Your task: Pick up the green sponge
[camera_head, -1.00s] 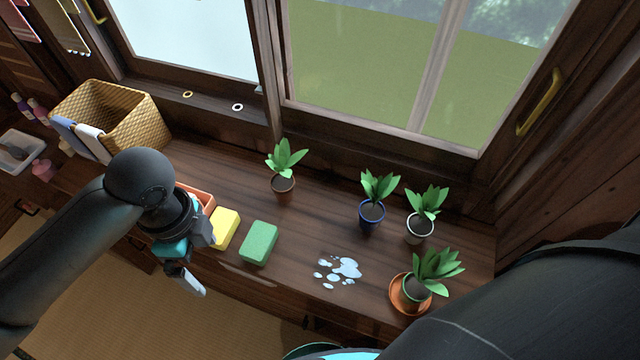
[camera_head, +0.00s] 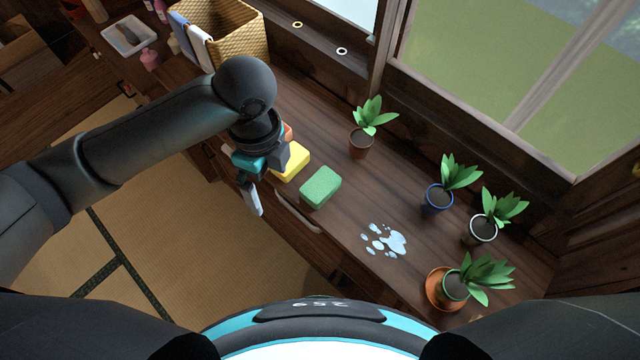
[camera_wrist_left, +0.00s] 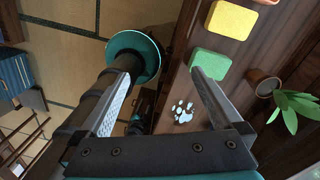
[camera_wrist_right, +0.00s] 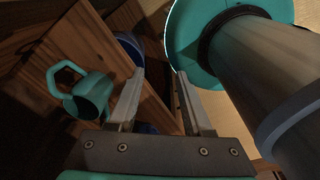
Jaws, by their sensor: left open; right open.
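The green sponge (camera_head: 320,187) lies flat on the dark wooden counter, just right of a yellow sponge (camera_head: 293,163). It also shows in the left wrist view (camera_wrist_left: 211,65), near the tip of one finger. My left gripper (camera_head: 252,198) is at the counter's front edge, left of the green sponge and apart from it in the head view. In the left wrist view its fingers (camera_wrist_left: 155,95) are spread with nothing between them. My right gripper (camera_wrist_right: 158,85) is open and empty in the right wrist view; the head view does not show its fingers.
Water spots (camera_head: 385,241) lie right of the sponge. Several potted plants stand beyond, including a blue pot (camera_head: 437,198) and one on an orange saucer (camera_head: 437,290). A wicker basket (camera_head: 240,40) stands at the back left. A teal watering can (camera_wrist_right: 88,95) shows in the right wrist view.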

